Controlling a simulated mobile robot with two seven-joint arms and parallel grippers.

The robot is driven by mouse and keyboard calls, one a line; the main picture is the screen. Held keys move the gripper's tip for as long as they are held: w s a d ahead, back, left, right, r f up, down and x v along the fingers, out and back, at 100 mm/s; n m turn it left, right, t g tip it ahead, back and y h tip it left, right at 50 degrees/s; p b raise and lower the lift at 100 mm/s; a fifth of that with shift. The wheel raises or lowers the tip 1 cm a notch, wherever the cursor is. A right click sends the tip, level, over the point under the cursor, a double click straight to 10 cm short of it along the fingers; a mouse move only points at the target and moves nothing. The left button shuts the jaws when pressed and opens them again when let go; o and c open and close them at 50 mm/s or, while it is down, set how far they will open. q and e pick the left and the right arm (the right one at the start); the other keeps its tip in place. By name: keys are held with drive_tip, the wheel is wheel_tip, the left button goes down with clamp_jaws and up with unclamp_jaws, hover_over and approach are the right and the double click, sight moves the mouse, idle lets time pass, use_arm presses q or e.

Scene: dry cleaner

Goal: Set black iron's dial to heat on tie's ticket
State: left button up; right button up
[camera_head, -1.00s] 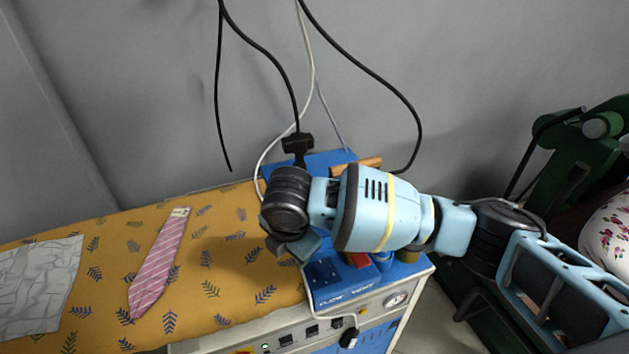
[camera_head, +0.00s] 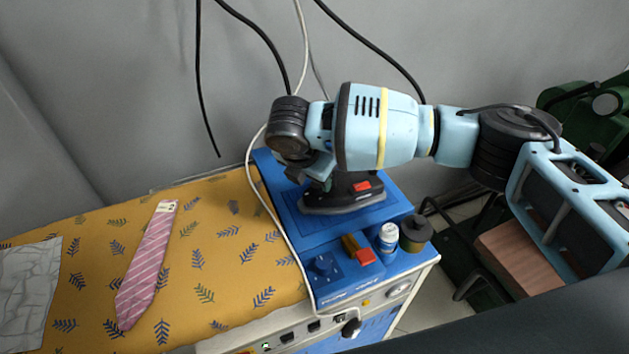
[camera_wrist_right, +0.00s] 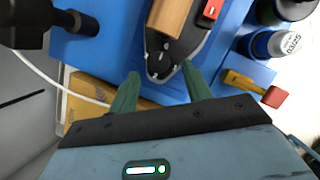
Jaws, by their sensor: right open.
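The black iron (camera_head: 345,192) sits on the blue rest at the right end of the ironing table, with a red part on its side. In the right wrist view, the iron (camera_wrist_right: 171,60) shows its wooden handle and narrow end. My right gripper (camera_wrist_right: 160,84) is open, its two green fingers spread near that end. In the head view the right gripper (camera_head: 311,172) is just left of the iron, partly hidden by its arm. My left gripper is not in view.
A grey cloth (camera_head: 25,295) lies at far left.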

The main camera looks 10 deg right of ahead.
sight(316, 185)
drive_tip(key=shift+x, duration=1.65)
drive_tip(key=c, duration=1)
